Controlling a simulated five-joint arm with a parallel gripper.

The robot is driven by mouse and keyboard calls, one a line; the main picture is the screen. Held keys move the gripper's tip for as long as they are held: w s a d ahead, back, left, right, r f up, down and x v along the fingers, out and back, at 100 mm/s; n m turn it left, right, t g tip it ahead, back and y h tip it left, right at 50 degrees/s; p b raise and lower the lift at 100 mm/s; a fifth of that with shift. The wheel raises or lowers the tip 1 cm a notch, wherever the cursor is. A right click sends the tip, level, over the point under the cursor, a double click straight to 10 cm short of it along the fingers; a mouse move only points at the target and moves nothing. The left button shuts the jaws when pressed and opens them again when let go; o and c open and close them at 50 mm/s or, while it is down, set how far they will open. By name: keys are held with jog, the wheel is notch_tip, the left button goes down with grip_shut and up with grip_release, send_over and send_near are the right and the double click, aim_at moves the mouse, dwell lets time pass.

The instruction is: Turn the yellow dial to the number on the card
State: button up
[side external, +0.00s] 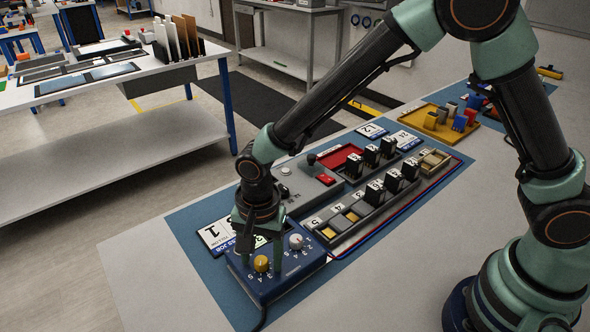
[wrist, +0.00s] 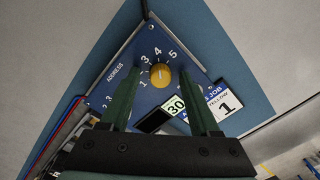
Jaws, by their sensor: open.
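The yellow dial (wrist: 160,76) sits on a dark blue box (side external: 262,284) with white numbers around it. It also shows in the side external view (side external: 261,263). I cannot tell where its pointer stands. The job card (wrist: 226,101) beside the box reads "YELLOW" and a large 1; it also lies left of the box in the side external view (side external: 214,235). My gripper (wrist: 164,65) is open and empty, pointing down over the box. In the wrist view its fingers stand on either side of the yellow dial, with gaps. The left finger hides part of the number ring.
A small lit display (wrist: 175,105) reads 30. Behind the box is a grey panel (side external: 305,187) with a red tray and black blocks (side external: 372,155). The blue mat is free at the front left.

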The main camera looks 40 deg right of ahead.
grip_shut()
jog(key=shift+n, duration=0.3)
jog(key=n, duration=1.1)
jog(key=shift+w+n, duration=0.1)
jog(key=shift+n, duration=0.3)
jog(key=n, duration=0.5)
jog(key=shift+d, duration=0.1)
jog(key=n, duration=0.6)
jog(key=shift+g, duration=0.4)
jog(key=shift+n, duration=0.3)
